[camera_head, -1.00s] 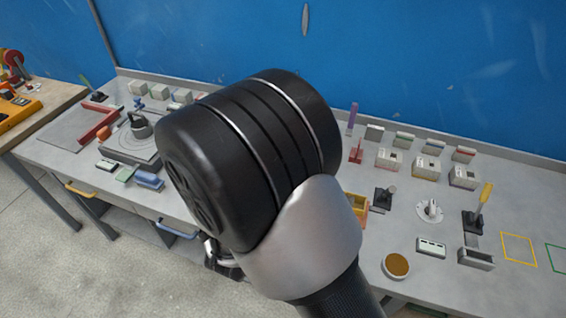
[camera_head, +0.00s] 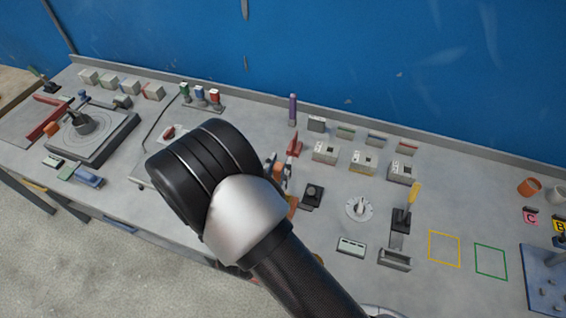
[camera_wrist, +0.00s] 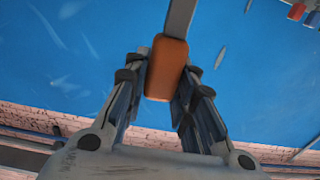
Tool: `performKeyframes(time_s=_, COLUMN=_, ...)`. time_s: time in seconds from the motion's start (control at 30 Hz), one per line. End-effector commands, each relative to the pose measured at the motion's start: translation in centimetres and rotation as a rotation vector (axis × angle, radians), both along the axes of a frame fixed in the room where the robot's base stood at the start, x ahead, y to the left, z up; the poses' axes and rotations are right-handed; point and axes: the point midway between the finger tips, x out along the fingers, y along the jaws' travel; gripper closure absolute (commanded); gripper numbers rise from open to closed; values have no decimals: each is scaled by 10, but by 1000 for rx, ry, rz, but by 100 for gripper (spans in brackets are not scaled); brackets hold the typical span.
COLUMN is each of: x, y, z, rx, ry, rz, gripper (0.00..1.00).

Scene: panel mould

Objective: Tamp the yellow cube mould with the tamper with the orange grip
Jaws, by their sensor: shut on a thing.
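In the wrist view, my gripper (camera_wrist: 164,82) is shut on the orange grip of the tamper (camera_wrist: 166,68), one finger on each side. A flat grey shaft extends from the grip past the top of that view, so its far end is out of sight. In the head view my wrist covers most of the gripper, and only bits of it show at the wrist's right edge.
The grey bench (camera_head: 330,275) runs along a blue wall. Right of my arm stand a black stand (camera_head: 312,194), a white dial (camera_head: 359,208) and a yellow-handled tool (camera_head: 413,194). Yellow (camera_head: 444,248) and green (camera_head: 491,261) outlines enclose bare bench.

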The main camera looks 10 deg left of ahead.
Motion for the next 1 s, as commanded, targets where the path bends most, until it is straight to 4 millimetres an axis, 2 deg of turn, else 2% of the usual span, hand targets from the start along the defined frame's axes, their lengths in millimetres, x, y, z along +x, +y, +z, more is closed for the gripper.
performKeyframes(time_s=0.3, x=0, y=-1, z=-38, rx=-1, ry=-1, rz=-2, gripper=100)
performKeyframes(time_s=0.5, x=0, y=-1, z=-55, rx=0, ry=-1, rz=-2, gripper=100)
performKeyframes(time_s=1.0, x=0, y=-1, z=-60, rx=0, ry=-1, rz=-2, gripper=100)
